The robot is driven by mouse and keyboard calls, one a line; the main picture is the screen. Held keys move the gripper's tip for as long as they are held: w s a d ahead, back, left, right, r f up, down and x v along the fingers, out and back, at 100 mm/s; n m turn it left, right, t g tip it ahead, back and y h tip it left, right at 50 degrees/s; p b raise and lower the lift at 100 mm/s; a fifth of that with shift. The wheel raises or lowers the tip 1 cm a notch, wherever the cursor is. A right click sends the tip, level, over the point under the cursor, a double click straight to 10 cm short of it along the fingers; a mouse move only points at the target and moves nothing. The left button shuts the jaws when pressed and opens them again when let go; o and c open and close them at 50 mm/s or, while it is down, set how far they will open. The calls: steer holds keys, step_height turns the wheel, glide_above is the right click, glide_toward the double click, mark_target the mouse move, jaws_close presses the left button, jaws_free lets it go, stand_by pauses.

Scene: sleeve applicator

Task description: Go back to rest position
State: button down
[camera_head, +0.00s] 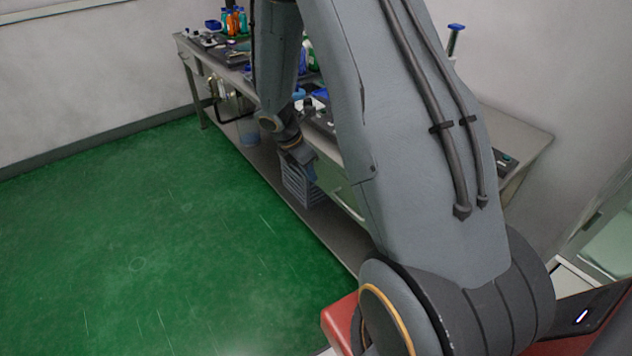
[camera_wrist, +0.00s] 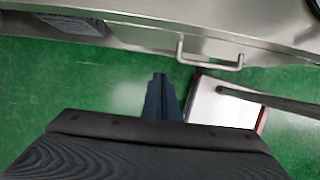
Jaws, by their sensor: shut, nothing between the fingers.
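My gripper (camera_wrist: 160,82) shows at the bottom middle of the wrist view, its fingers together with nothing between them. It points down over the green floor, in front of the workbench edge. In the head view my gripper (camera_head: 303,165) hangs at the end of my folded arm, before the bench's lower shelf and a grey crate. My upper arm covers much of the bench in that view.
A long metal workbench (camera_head: 530,140) runs along the wall, with bottles (camera_head: 232,22) at its far end. A grey crate (camera_head: 296,190) sits on its lower shelf. A drawer handle (camera_wrist: 210,62) juts out near my gripper. The green floor (camera_head: 130,240) at left is clear.

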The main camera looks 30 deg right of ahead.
steer(key=s+a+r+m+y, duration=0.2)
steer(key=s+a+r+m, duration=0.5)
steer(key=s+m, duration=0.2)
steer(key=s+a+r+m+y, duration=0.2)
steer(key=s+a+r+m, duration=0.5)
steer(key=s+m, duration=0.3)
steer(key=shift+s+a, duration=0.15)
